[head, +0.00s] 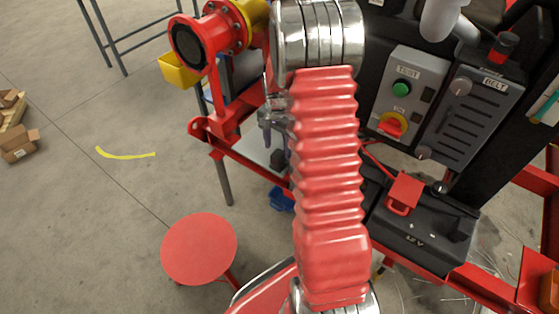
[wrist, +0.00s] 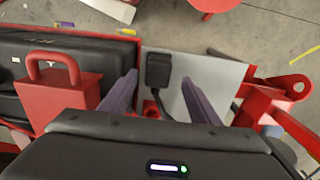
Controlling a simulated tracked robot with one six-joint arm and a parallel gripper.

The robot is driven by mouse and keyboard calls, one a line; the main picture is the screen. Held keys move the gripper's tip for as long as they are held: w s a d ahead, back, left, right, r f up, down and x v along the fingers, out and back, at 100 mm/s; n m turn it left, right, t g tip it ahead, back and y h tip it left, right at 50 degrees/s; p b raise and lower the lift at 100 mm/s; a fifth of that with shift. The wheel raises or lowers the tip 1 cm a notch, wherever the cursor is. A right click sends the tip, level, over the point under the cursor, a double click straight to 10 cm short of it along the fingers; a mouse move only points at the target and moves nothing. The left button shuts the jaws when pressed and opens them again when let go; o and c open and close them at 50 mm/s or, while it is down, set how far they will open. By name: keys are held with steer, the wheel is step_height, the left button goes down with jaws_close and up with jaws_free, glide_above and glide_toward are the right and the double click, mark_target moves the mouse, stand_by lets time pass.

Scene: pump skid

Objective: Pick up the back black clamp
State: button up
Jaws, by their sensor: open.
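A black block-like piece (wrist: 159,70) with a bent black tail lies on a light grey plate (wrist: 212,72) in the wrist view. I cannot tell for sure that it is the back black clamp. A dark piece (head: 278,160) on the plate in the head view looks like the same one. My gripper (wrist: 160,77) is open, its two purple-grey fingers on either side of the black piece in the picture. I see no contact, and the height gap is unclear. In the head view my gripper (head: 270,125) is partly hidden behind my red arm.
A red block with a loop handle (wrist: 62,88) stands beside the left finger, on or near the black battery case (head: 420,232). Red frame rails (head: 240,150) edge the plate. A grey control box (head: 405,95) stands right of my arm. A red stool (head: 200,248) is on the floor.

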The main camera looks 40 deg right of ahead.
mark_target(278, 153)
steer(key=shift+f, duration=2.3)
steer(key=shift+c, duration=0.5)
steer(key=c, duration=1.1)
steer(key=shift+r, duration=0.15)
step_height(278, 153, up, 10)
steer(key=shift+f, duration=0.1)
